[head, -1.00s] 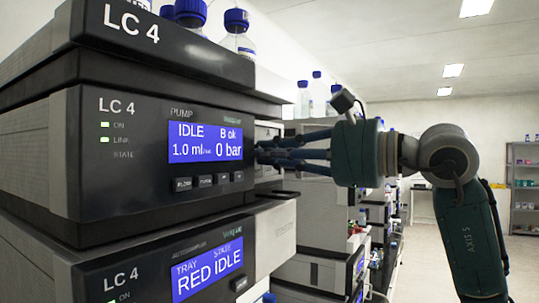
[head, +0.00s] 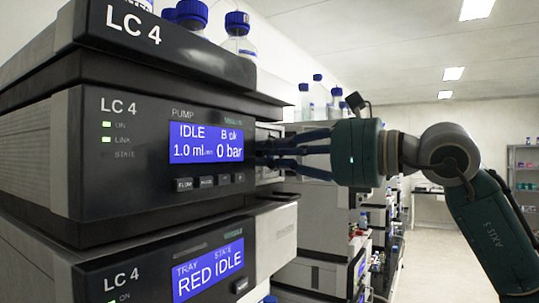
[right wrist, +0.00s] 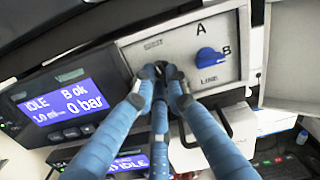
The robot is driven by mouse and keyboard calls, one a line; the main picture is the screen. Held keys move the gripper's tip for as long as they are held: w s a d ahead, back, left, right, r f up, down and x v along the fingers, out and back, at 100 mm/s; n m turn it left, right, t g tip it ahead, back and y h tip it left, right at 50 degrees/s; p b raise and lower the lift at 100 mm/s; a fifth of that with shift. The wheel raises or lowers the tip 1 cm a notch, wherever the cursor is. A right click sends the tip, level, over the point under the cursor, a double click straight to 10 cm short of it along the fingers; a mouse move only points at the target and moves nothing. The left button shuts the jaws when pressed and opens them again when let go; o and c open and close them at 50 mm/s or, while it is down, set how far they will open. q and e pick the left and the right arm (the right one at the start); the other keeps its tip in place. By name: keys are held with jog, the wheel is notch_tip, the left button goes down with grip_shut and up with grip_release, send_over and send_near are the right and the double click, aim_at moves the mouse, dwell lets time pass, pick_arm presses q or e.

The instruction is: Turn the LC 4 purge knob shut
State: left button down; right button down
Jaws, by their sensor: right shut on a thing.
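The LC 4 pump module (head: 75,165) has a display (head: 205,143) reading IDLE, B ok, 1.0 ml and 0 bar; the display also shows in the right wrist view (right wrist: 62,103). My right gripper (head: 262,155) reaches in from the right to the light panel beside the display. In the right wrist view, its blue fingers (right wrist: 160,74) are shut at the panel's left part, under a small unreadable label. They close on the purge knob, which they mostly hide, so its angle cannot be told. My left gripper is not in view.
A blue selector knob (right wrist: 209,60) marked A, B and LINE sits right of my fingertips on the same panel (right wrist: 190,35). Blue-capped bottles (head: 238,38) stand on top of the stack. An autosampler module (head: 165,275) is below. More stacks stand behind; the aisle at right is clear.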

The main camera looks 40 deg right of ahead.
jog(key=shift+m, duration=0.9)
jog(key=c, duration=1.7)
grip_release()
jog(key=shift+c, duration=0.2)
jog(key=shift+s, duration=0.1)
jog(key=v, duration=1.2)
